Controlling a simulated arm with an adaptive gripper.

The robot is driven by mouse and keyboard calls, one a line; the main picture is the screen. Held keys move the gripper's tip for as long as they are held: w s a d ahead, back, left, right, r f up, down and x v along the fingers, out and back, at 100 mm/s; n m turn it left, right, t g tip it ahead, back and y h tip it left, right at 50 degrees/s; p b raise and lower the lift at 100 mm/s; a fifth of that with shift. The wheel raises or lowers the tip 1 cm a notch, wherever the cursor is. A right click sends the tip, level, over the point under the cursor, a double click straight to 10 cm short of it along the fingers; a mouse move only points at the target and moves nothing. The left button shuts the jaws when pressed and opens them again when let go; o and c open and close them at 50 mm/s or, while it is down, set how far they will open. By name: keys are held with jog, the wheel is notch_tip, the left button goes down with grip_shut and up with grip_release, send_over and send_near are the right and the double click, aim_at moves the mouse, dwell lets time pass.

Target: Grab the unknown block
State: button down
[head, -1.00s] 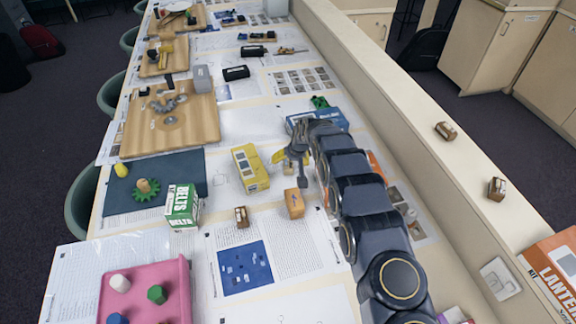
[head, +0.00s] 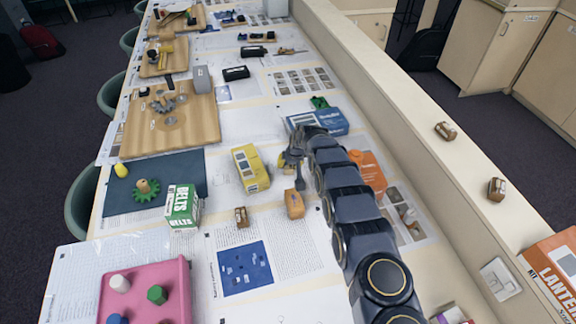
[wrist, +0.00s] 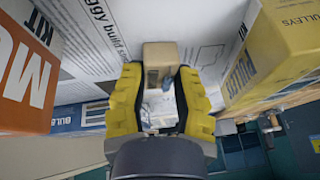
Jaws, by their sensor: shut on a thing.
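My gripper (head: 293,160) is low over the table, just right of the yellow pulleys box (head: 250,168). In the wrist view its yellow fingers (wrist: 160,82) are shut on a small tan block (wrist: 160,54), one finger on each side. The block's face between the fingers carries a label or picture that I cannot read.
The pulleys box (wrist: 283,48) is close on the right in the wrist view, and an orange motor kit box (wrist: 25,70) on the left. A blue bulbs box (head: 320,122) lies behind.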

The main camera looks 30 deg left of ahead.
aim_at(289, 168)
jog(key=shift+r, duration=0.5)
jog(key=v, duration=0.3)
jog(key=shift+a+r, duration=0.15)
jog(key=shift+r, duration=0.25)
jog(key=s+d+r, duration=0.8)
jog(key=s, duration=0.2)
jog(key=shift+r, duration=0.2)
jog(key=shift+d, duration=0.1)
